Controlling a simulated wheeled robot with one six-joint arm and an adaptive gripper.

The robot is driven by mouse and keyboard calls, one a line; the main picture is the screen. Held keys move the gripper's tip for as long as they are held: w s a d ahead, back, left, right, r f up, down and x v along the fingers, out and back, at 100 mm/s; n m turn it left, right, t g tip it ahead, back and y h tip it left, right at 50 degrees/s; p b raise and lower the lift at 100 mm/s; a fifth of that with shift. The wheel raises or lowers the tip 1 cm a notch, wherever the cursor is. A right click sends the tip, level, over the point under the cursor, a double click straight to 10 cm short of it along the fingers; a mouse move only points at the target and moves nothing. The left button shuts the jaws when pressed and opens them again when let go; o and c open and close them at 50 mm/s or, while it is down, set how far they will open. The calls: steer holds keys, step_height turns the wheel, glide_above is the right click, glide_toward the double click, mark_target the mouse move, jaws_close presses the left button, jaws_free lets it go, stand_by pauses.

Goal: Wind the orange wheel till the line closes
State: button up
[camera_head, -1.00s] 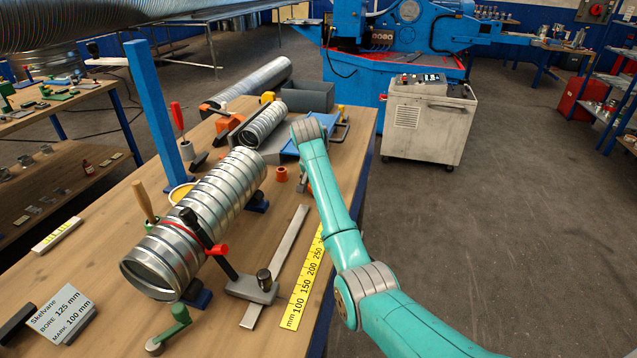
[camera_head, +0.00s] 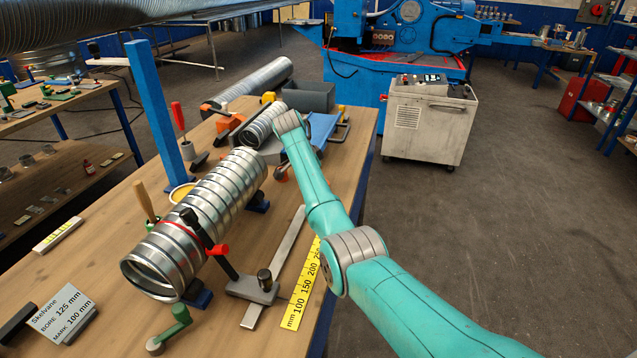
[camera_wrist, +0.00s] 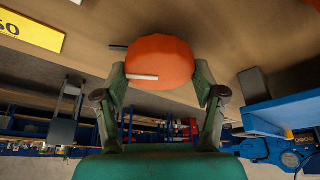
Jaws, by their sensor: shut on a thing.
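An orange, rounded, faceted piece (camera_wrist: 160,60), which I take for the orange wheel, sits between my gripper's fingers (camera_wrist: 163,88) in the wrist view, both fingers against its sides. A small part of the wheel (camera_head: 283,179) shows low at the bench in the head view, beside my gripper (camera_head: 281,171), which is mostly hidden by my arm. A ribbed metal duct (camera_head: 225,190) with a red band lies on the bench. A shorter ribbed duct (camera_head: 262,124) lies behind it. Whether their ends meet is hard to tell.
A blue post (camera_head: 153,110) rises left. A yellow millimetre rule (camera_head: 302,285) and a metal bar (camera_head: 278,265) lie at right. A grey bin (camera_head: 308,97) stands at the back.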

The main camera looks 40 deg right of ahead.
steer(key=shift+m, duration=0.3)
steer(key=o, duration=1.1)
steer(key=v, duration=1.2)
steer(key=shift+w, duration=0.15)
